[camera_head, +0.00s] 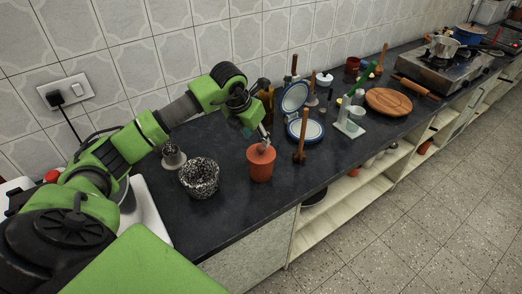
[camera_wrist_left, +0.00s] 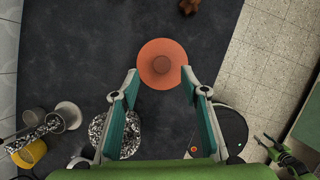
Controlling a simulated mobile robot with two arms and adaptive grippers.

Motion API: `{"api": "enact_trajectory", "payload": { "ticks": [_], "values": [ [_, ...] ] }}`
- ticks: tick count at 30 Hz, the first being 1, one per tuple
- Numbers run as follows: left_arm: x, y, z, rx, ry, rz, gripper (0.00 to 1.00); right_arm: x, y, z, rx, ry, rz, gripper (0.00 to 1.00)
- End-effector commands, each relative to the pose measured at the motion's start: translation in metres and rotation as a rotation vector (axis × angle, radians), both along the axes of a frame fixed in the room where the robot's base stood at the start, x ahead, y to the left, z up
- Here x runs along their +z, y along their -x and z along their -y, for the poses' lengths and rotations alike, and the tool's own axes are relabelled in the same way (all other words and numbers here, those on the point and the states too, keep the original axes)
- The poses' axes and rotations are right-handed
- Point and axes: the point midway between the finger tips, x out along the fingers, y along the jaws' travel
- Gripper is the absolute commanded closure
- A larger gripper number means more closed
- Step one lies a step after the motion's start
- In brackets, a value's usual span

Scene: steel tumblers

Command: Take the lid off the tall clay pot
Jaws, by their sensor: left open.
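The orange clay pot (camera_head: 259,172) stands upright on the dark counter near its front edge. Its round lid (camera_head: 261,153) with a small knob sits on top. In the left wrist view the lid (camera_wrist_left: 151,78) shows from above, with the darker knob (camera_wrist_left: 162,64) in its middle. My left gripper (camera_head: 264,136) is just above the lid, pointing down. Its two teal fingers are apart and empty, with the lid between and beyond their tips in the wrist view. A green arm end, seemingly my right gripper (camera_wrist_left: 268,142), shows small at the lower right of the wrist view; its fingers are unclear.
A speckled black-and-white pot (camera_head: 199,180) stands left of the clay pot. A wooden board (camera_head: 389,102) and stove (camera_head: 445,70) are farther right. Bare counter lies in front.

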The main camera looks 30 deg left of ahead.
Motion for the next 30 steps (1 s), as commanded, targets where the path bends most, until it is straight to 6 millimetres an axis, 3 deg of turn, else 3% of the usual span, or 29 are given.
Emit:
{"api": "enact_trajectory", "payload": {
  "ticks": [9,13,21,22,26,27,30],
  "values": [
    [-0.031,-0.013,0.004,0.000,0.003,-0.004,0.59,0.025,0.000,0.000,0.000,0.000,0.001,0.60],
    [-0.046,-0.019,0.004,-0.001,0.003,-0.002,0.59,0.027,0.000,0.000,0.000,0.000,0.001,0.60],
    [-0.051,-0.021,0.003,-0.001,0.000,0.001,0.59,0.027,0.000,0.000,0.000,0.000,0.001,0.60],
    [-0.051,-0.021,0.003,-0.001,0.000,0.001,0.62,0.027,-0.001,0.000,0.000,0.000,0.001,0.60],
    [-0.051,-0.021,0.003,-0.001,0.001,0.001,0.95,0.027,-0.001,0.000,0.001,0.000,0.001,0.60],
    [-0.051,-0.021,0.003,-0.001,0.001,0.001,1.00,0.027,-0.001,0.000,0.001,0.000,0.001,0.60],
    [-0.050,-0.021,0.003,-0.001,0.001,0.001,1.00,0.027,-0.001,0.000,0.000,0.000,0.001,0.60]
  ]
}}
